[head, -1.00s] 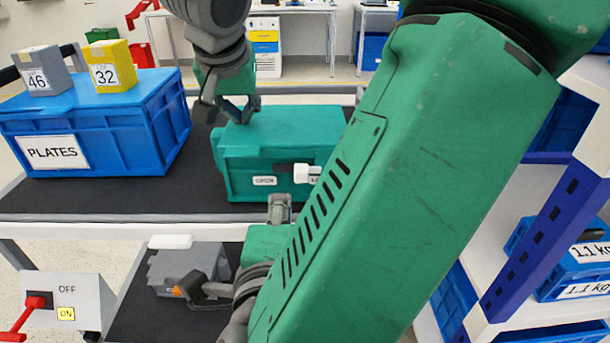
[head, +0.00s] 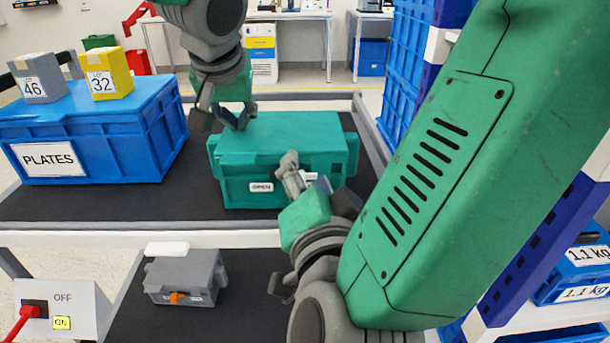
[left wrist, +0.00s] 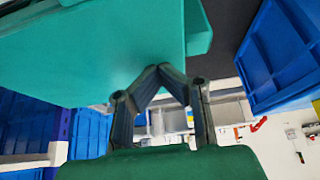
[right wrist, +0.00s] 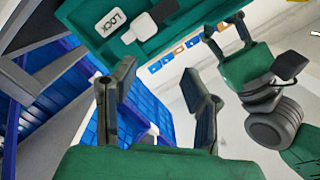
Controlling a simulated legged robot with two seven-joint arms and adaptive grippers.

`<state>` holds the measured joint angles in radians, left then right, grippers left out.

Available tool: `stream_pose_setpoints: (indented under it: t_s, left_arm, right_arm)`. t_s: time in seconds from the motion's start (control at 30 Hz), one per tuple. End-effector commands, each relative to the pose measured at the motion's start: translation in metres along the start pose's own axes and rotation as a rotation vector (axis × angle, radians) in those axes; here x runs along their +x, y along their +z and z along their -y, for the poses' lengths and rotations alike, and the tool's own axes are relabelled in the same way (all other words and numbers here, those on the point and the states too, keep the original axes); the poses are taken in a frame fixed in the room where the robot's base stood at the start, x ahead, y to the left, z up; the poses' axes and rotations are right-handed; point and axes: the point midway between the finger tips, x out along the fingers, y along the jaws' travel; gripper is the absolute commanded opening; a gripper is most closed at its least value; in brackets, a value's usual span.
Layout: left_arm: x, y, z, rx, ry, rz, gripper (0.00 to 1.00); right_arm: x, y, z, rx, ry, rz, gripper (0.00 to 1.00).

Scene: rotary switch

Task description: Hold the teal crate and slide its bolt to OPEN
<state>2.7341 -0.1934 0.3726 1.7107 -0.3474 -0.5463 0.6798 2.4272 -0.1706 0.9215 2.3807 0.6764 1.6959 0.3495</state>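The teal crate (head: 284,135) stands on the dark upper shelf, with an OPEN label (head: 261,187) on its front. My left gripper (head: 240,122) is at the crate's top left; in the left wrist view its fingertips (left wrist: 158,68) meet in front of the teal crate (left wrist: 100,50). Whether a crate edge is between them is hidden. My right gripper (head: 290,165) is in front of the crate, covering part of the bolt. In the right wrist view this gripper (right wrist: 160,75) is open and empty; the bolt's white knob (right wrist: 139,28) lies beyond its fingers, beside the LOCK label (right wrist: 108,22).
A blue PLATES crate (head: 130,150) stands left of the teal crate, with a grey box (head: 40,80) and a yellow box (head: 108,77) on top. A grey device (head: 185,275) sits on the lower shelf. A switch box with a red lever (head: 35,308) is at lower left.

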Motion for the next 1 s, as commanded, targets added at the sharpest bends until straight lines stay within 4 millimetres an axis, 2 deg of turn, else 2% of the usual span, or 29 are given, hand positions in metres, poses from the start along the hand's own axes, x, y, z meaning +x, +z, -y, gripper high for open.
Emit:
stream_pose_setpoints:
  t_s: [0.07, 0.2, 0.3, 0.4, 0.43, 0.57, 0.67, 0.8, 1.0]
  left_arm:
    - [0.003, 0.004, 0.000, 0.001, -0.003, 0.009, 0.00]
    - [0.003, 0.004, 0.000, 0.001, -0.003, 0.009, 0.00]
    - [0.003, 0.004, 0.000, 0.001, -0.003, 0.009, 0.00]
    - [0.003, 0.004, 0.000, 0.001, -0.003, 0.009, 0.00]
    - [0.003, 0.004, 0.000, 0.001, -0.003, 0.009, 0.00]
    - [0.003, 0.004, 0.000, 0.001, -0.002, 0.009, 0.00]
    - [0.003, 0.004, 0.000, 0.001, -0.002, 0.008, 0.00]
    - [0.002, 0.004, -0.001, 0.001, -0.001, 0.008, 0.00]
    - [0.002, 0.004, -0.001, 0.002, -0.001, 0.008, 0.00]
  right_arm:
    - [0.012, -0.017, -0.003, -0.188, -0.040, -0.006, 0.40]
    - [0.053, -0.056, -0.009, -0.525, -0.163, -0.061, 0.40]
    - [0.075, -0.084, -0.018, -0.773, -0.242, -0.107, 0.40]
    - [0.090, -0.110, -0.032, -1.034, -0.312, -0.149, 0.40]
    - [0.092, -0.112, -0.036, -1.111, -0.340, -0.158, 0.40]
    - [0.087, -0.104, -0.053, -1.414, -0.497, -0.200, 0.40]
    - [0.075, -0.095, -0.068, -1.632, -0.636, -0.244, 0.40]
    - [0.044, -0.073, -0.084, -1.889, -0.865, -0.338, 0.40]
    - [0.003, -0.055, -0.101, -2.078, -1.116, -0.479, 0.40]
